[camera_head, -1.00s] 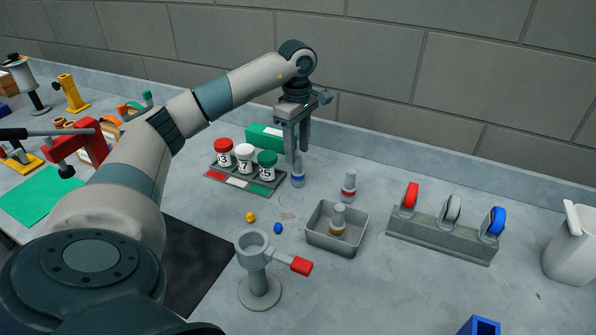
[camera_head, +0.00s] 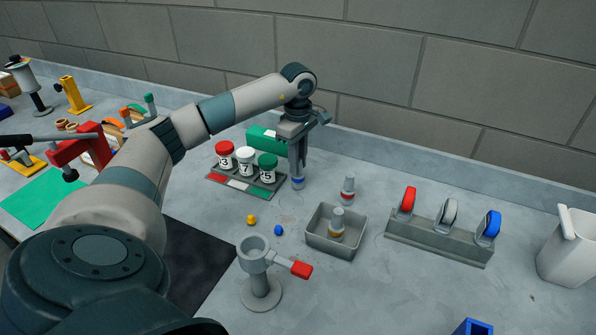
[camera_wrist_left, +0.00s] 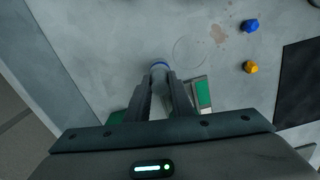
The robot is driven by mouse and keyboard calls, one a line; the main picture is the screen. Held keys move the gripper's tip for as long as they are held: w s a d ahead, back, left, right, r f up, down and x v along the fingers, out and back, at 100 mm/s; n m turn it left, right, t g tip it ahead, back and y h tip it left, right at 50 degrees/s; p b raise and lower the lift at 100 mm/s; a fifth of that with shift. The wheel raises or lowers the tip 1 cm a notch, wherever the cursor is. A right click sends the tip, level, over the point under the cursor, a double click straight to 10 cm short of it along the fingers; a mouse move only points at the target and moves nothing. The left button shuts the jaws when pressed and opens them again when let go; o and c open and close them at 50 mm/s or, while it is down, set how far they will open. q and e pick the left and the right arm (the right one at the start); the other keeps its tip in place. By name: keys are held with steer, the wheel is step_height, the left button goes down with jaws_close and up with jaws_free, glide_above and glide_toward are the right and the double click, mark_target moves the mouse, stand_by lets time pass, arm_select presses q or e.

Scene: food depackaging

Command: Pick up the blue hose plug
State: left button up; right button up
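The blue hose plug appears to be a small grey bottle-shaped piece with a blue band (camera_head: 298,183), standing upright on the table right of the jar rack. My left gripper (camera_head: 298,167) points down over it, with its fingers on both sides of the plug's upper part. In the left wrist view the plug's blue band (camera_wrist_left: 160,63) shows just past the fingertips (camera_wrist_left: 161,80). I cannot tell whether the fingers press on it. Most of its upper part is hidden by the fingers. My right gripper is not in view.
The jar rack (camera_head: 226,184) and a green box (camera_head: 262,138) are close to the gripper. Small yellow (camera_head: 251,219) and blue (camera_head: 278,230) pieces lie in front.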

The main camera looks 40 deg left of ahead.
arm_select(q)
jaws_close()
steer(key=shift+r, duration=0.1)
steer(key=shift+r+b, duration=0.65)
steer(key=shift+r, duration=0.05)
step_height(320, 180, up, 2)
steer(key=shift+w+r+b, duration=0.1)
steer(key=shift+r+b, duration=0.05)
steer(key=shift+b, duration=0.55)
steer(key=d+r+b, duration=0.1)
steer(key=d+r, duration=0.2)
steer(key=d, duration=0.3)
steer(key=s+d+r+b, duration=0.1)
steer(key=d+r, duration=0.3)
steer(key=d, duration=0.1)
steer(key=shift+s+d+b, duration=0.15)
steer(key=shift+d+b, duration=0.2)
steer(key=shift+b, duration=0.05)
steer(key=shift+r, duration=0.1)
